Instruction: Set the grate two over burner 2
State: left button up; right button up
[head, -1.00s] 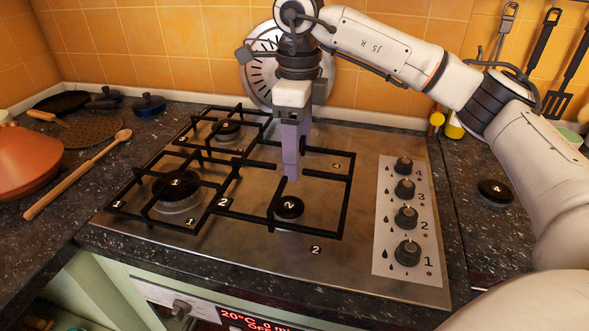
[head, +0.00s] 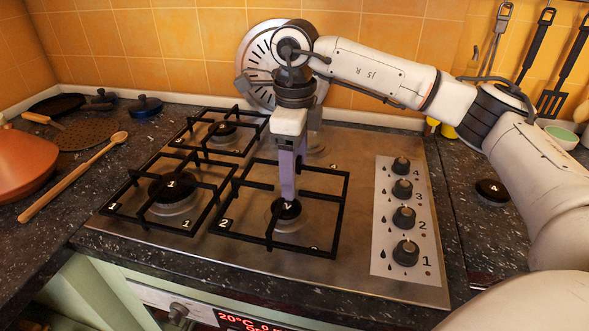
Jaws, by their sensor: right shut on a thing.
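Grate two (head: 224,224) is a black square frame with a white "2" tag at its near left corner. It is around burner 2 (head: 286,210), whose round black cap shows inside the frame. The grate looks about level and at or very near the hob surface; I cannot tell whether all its feet touch. My right gripper (head: 288,196) points down inside the frame, shut on the grate, with its fingertips just over the burner cap. The exact grip spot is hidden by the fingers. My left gripper is not in view.
Grate one (head: 115,206) sits around burner 1 (head: 172,187), left of grate two. Another grate (head: 190,120) stands at the back left. The knob panel (head: 392,250) is at the right. A loose black cap (head: 492,190) marked 4 lies on the right counter. A wooden spoon (head: 70,180) lies left.

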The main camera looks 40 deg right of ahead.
jog(key=o, duration=1.4)
jog(key=shift+s+f, duration=0.1)
jog(key=shift+f, duration=0.35)
jog(key=shift+a, duration=0.1)
jog(key=shift+s, duration=0.1)
notch_tip(320, 180, up, 14)
jog(key=p, duration=0.1)
jog(key=shift+w+f+p, duration=0.2)
jog(key=shift+p, duration=0.2)
jog(key=shift+f, duration=0.1)
